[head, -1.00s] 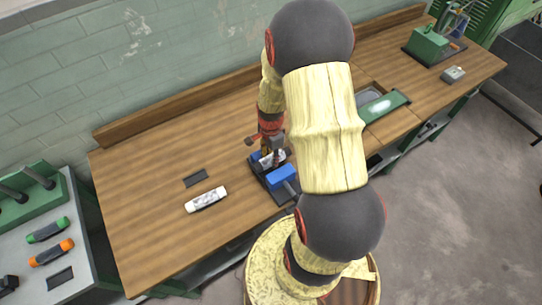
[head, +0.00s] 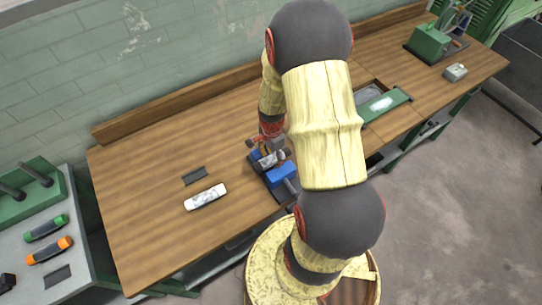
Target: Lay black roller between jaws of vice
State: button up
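The vice has blue jaws (head: 283,174) on a dark base and stands near the front edge of the wooden bench. A small pale, dark-ended roller (head: 272,159) lies at the vice, seemingly between its jaws; my arm hides part of it. My gripper (head: 265,147) is just above and behind the roller, pointing down. Its fingers look spread, with no roller held up between them. Whether a fingertip still touches the roller is too small to tell.
A white roller (head: 205,196) and a dark flat plate (head: 195,176) lie left of the vice. Green and orange-ended rollers (head: 49,250) lie on the side cabinet. A green-edged tray (head: 384,106) is to the right. The left bench is mostly clear.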

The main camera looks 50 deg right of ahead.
jog(key=shift+o, duration=0.6)
jog(key=shift+w+r, duration=0.1)
jog(key=shift+r, duration=0.05)
jog(key=shift+r, duration=0.2)
notch_tip(320, 180, up, 12)
jog(key=shift+f, duration=0.25)
